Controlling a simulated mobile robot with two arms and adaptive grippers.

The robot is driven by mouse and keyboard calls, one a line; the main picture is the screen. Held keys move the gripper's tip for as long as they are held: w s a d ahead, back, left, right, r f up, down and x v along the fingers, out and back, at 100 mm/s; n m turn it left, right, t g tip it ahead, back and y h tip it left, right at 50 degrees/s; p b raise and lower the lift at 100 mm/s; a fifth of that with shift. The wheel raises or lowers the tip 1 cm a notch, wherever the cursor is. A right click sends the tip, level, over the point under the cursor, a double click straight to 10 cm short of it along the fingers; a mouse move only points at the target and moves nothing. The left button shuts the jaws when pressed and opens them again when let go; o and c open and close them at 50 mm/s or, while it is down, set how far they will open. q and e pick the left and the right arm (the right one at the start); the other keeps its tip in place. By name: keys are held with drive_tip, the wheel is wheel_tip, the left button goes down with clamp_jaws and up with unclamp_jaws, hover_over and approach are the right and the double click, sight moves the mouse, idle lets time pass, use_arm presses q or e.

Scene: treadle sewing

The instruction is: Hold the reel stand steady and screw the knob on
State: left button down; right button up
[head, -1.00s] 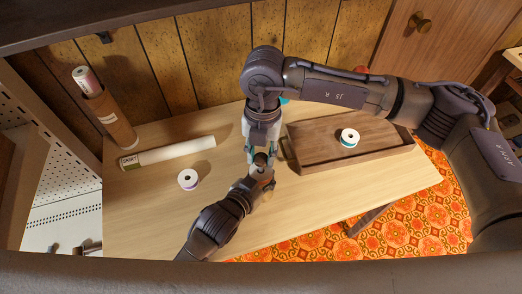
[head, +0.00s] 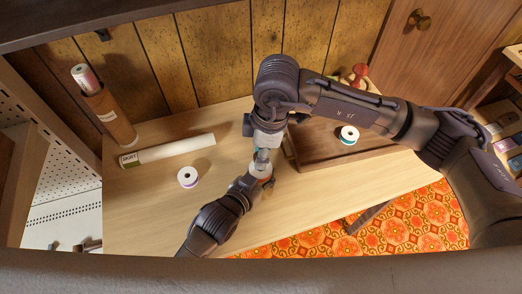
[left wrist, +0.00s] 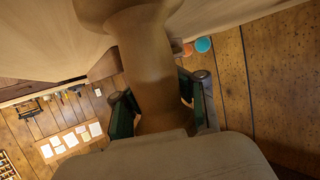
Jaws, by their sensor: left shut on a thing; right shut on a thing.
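The reel stand (left wrist: 145,60) shows in the left wrist view as a turned wooden post between the two fingers of my left gripper (left wrist: 162,105). In the head view my left gripper (head: 260,182) comes in from the lower left and is shut on the stand, which is mostly hidden there. My right gripper (head: 262,156) points down just above the left one, over the top of the stand. Its fingers are close together, shut on the knob, which they hide. I cannot tell how the knob sits on the stand.
Another white spool (head: 188,177) and a white roll (head: 170,150) lie on the table (head: 140,205) to the left. A cardboard tube (head: 110,118) stands at the back left.

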drive_tip(key=shift+m, duration=0.3)
drive_tip(key=o, duration=0.8)
drive_tip(key=shift+c, duration=0.2)
drive_tip(key=shift+r, duration=2.25)
drive_tip(key=shift+c, duration=0.4)
